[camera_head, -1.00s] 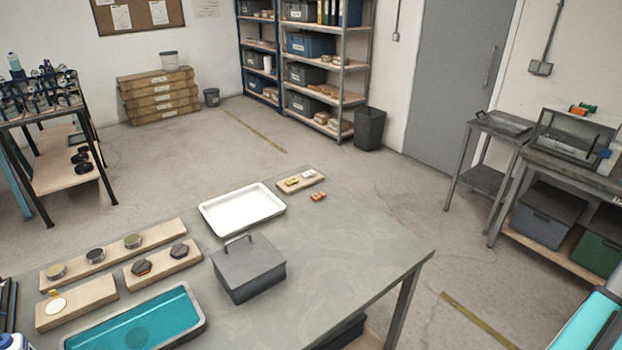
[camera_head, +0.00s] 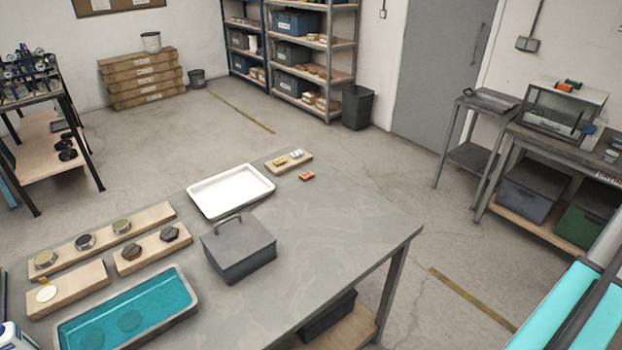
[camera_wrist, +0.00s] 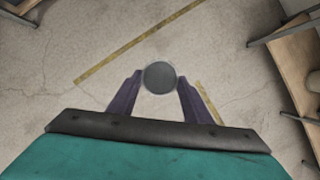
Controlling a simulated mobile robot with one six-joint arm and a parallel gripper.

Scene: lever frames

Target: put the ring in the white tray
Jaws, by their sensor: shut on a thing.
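The white tray (camera_head: 230,207) lies empty on the grey table (camera_head: 330,235), towards its far edge. In the wrist view my gripper (camera_wrist: 160,80) is shut on a round grey disc-like thing (camera_wrist: 160,77), held between the two dark fingers with floor behind it. I cannot tell whether this is the ring. My gripper does not show in the head view. A pale round piece with a small gold loop (camera_head: 46,293) lies on a wooden block at the table's left. I cannot make out a certain ring on the table.
A grey lidded box (camera_head: 238,255) stands just in front of the white tray. A teal-bottomed tray (camera_head: 170,303) lies nearer, with wooden blocks (camera_head: 150,252) holding round and hexagonal pieces behind it. A small orange-red piece (camera_head: 307,175) lies right of the tray. The table's right part is clear.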

